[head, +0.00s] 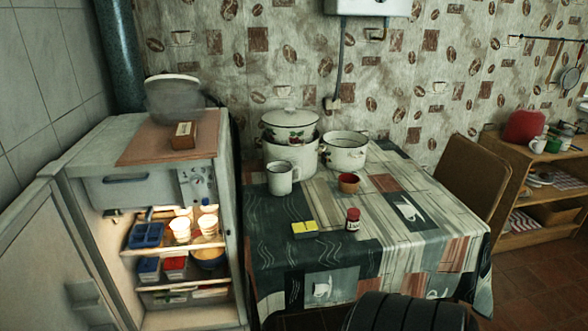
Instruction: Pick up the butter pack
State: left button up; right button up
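I cannot pick out the butter pack for certain. A small flat yellow block with a dark edge (305,229) lies on the table (350,265) near its left front; it may be a sponge or a pack. A small brown box with a pale label (183,135) stands on top of the fridge (140,180). Inside the open, lit fridge are small red and white packs (174,266) on a lower shelf, too small to read. Neither of my grippers is in view.
White enamel pots (291,155), a mug (282,178), a small brown bowl (348,183) and a red-capped jar (353,219) stand on the table. The open fridge door (40,260) takes up the lower left. A dark ribbed shape (410,314) blocks the bottom edge.

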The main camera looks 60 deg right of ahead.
aim_at(307, 229)
jog(key=z, duration=2)
